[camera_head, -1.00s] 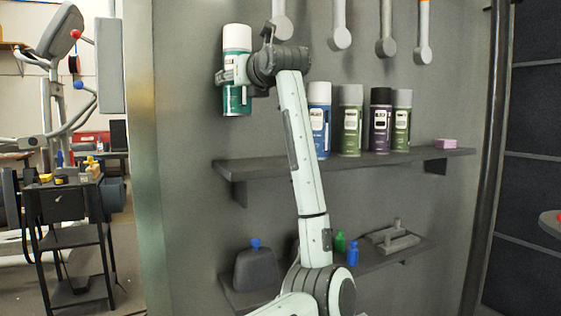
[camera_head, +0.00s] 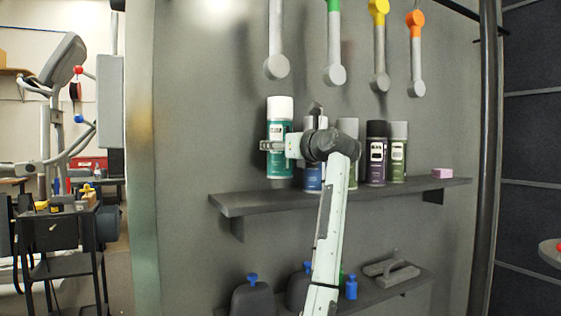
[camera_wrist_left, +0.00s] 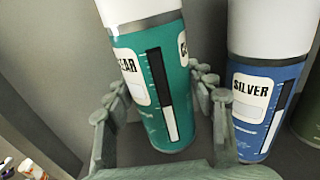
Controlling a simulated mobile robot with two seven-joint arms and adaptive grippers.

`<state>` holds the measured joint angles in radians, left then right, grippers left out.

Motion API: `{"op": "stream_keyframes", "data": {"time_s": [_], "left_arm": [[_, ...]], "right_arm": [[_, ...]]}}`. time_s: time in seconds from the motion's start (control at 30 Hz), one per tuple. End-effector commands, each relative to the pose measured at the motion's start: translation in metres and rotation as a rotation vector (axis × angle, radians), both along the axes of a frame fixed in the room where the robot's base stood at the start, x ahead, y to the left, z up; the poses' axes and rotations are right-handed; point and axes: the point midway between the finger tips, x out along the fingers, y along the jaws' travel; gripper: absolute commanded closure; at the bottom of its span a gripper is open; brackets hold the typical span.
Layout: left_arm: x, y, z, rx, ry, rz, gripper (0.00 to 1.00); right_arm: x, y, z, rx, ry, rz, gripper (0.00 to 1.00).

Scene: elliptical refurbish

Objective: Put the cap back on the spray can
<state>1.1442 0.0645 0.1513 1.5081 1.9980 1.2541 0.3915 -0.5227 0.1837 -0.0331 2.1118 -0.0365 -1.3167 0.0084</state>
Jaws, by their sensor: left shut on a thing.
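A teal spray can (camera_head: 279,150) labelled with a word ending "EAR" stands upright at the left end of the row of cans. A white cap (camera_head: 279,108) sits on its top, and no gap shows between cap and can. The can also fills the middle of the left wrist view (camera_wrist_left: 165,95). My left gripper (camera_head: 272,146) is shut around the can's body, with its fingers on both sides. My right gripper is out of view.
A blue "SILVER" can (camera_wrist_left: 265,105) stands close to the right of the held can. Green and dark purple cans (camera_head: 376,155) stand further right, then a pink block (camera_head: 443,173). The shelf's left end is bare. Tools hang above. A lower shelf holds a blue bottle (camera_head: 351,288).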

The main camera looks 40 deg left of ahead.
Motion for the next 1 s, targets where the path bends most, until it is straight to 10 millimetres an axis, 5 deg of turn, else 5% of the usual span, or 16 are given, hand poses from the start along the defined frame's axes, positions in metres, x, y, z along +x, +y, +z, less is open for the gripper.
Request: {"op": "stream_keyframes", "data": {"time_s": [0.3, 0.6, 1.0], "left_arm": [[0.0, 0.0, -0.001, 0.002, -0.001, 0.001, 0.97], [0.0, 0.0, -0.037, 0.003, 0.0, 0.001, 0.97], [0.0, 0.0, -0.042, 0.001, -0.002, 0.0, 0.97]], "right_arm": [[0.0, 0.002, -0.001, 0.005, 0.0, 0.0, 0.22], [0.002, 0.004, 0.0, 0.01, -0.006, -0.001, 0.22], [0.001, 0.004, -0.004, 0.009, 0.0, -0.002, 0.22]]}}
